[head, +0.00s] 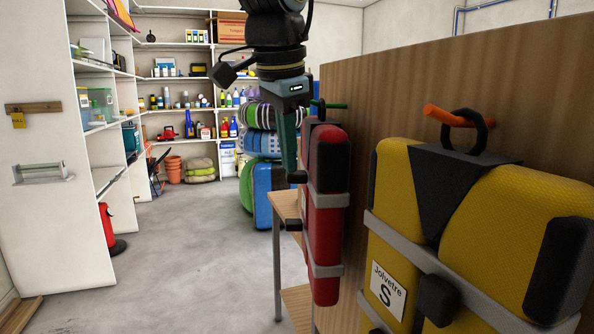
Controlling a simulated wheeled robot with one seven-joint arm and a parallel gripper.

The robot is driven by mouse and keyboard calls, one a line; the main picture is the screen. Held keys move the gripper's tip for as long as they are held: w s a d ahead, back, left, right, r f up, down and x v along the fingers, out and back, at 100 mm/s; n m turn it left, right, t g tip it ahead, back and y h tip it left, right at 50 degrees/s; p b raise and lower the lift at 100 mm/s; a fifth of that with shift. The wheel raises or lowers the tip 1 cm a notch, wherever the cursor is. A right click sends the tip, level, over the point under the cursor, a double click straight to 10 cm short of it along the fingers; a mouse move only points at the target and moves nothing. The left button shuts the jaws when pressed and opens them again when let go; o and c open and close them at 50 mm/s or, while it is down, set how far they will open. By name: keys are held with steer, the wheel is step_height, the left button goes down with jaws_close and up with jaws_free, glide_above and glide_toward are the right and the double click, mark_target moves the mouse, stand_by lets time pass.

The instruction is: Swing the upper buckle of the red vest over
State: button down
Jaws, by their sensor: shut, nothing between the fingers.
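The red vest (327,238) hangs on the wooden panel, seen nearly edge-on, with two grey straps around it. A dark buckle-like piece (297,177) juts from its left, front-facing side at the height of the upper strap (329,199). A second dark buckle (293,224) juts out lower down. My gripper (289,168) points down from above, just left of the vest. It is shut and empty, its tip at or touching the upper dark piece. I cannot tell whether they touch, and the tip partly overlaps that piece. The vest's front face is turned away from view.
A yellow vest (390,200) hangs nearer on the right, on an orange peg (447,116) of the wooden panel (400,95). A small wooden table (287,207) stands behind the red vest. Shelves (178,78) line the back and left. The grey floor (190,250) is clear on the left.

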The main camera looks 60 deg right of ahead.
steer(key=shift+w+a+f+b, duration=0.2)
steer(key=shift+f+b, duration=0.15)
steer(key=shift+f, duration=0.15)
steer(key=shift+w+a+f+b, duration=0.2)
steer(key=shift+f+b, duration=0.1)
steer(key=shift+f, duration=0.25)
steer(key=shift+w+a+f+b, duration=0.1)
steer(key=shift+w+f+b, duration=0.1)
steer(key=shift+f+b, duration=0.25)
stand_by(0.4)
steer(key=r+p, duration=0.1)
steer(key=s+r+p, duration=0.1)
steer(key=p, duration=0.1)
steer(key=d+r+p, duration=0.1)
steer(key=shift+s+r, duration=0.2)
steer(key=shift+r, duration=0.15)
steer(key=v, duration=1)
steer(key=shift+r, duration=0.2)
steer(key=shift+a, duration=0.1)
